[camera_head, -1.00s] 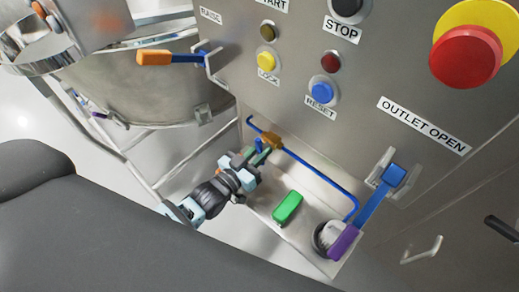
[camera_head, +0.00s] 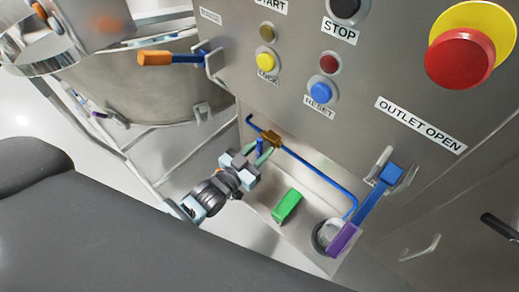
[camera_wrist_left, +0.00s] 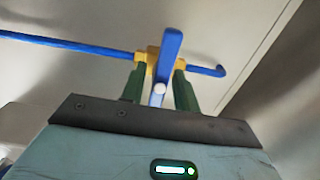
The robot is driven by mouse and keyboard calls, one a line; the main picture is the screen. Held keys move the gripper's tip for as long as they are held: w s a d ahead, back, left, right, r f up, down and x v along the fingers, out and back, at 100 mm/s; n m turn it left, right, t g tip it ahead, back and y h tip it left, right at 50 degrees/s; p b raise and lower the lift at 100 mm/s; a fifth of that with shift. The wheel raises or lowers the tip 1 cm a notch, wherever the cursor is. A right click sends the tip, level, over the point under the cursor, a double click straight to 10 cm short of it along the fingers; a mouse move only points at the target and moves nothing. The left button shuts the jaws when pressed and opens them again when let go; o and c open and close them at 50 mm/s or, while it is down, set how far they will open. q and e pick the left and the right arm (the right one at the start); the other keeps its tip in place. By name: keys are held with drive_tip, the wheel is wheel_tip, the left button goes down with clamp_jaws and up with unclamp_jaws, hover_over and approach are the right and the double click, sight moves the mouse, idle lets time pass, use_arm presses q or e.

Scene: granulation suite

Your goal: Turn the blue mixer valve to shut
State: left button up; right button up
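The blue mixer valve has a brass body (camera_head: 270,138) on a blue pipe and a short blue lever (camera_head: 260,147), low on the machine front. In the left wrist view its brass body (camera_wrist_left: 152,57) sits on the pipe and its blue lever (camera_wrist_left: 168,58) points towards the camera. My left gripper (camera_head: 263,156) is at the valve. Its green fingers (camera_wrist_left: 160,88) stand apart on either side of the lever, and I see no clear grip on it. Whether a finger touches the lever I cannot tell. My right gripper is out of view.
A green block (camera_head: 287,206) lies on the ledge below the pipe. A blue lever with a purple grip (camera_head: 345,239) stands to the right. An orange-gripped lever (camera_head: 155,57) is at the upper left. Panel buttons and a red emergency knob (camera_head: 460,57) are above.

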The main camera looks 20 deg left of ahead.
sight(258, 152)
use_arm(q)
drive_tip(key=shift+o, duration=0.7)
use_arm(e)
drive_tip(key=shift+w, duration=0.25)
use_arm(q)
drive_tip(key=shift+s, duration=0.25)
drive_tip(key=v, duration=0.6)
drive_tip(key=shift+s+a, duration=0.3)
drive_tip(key=shift+s, duration=0.35)
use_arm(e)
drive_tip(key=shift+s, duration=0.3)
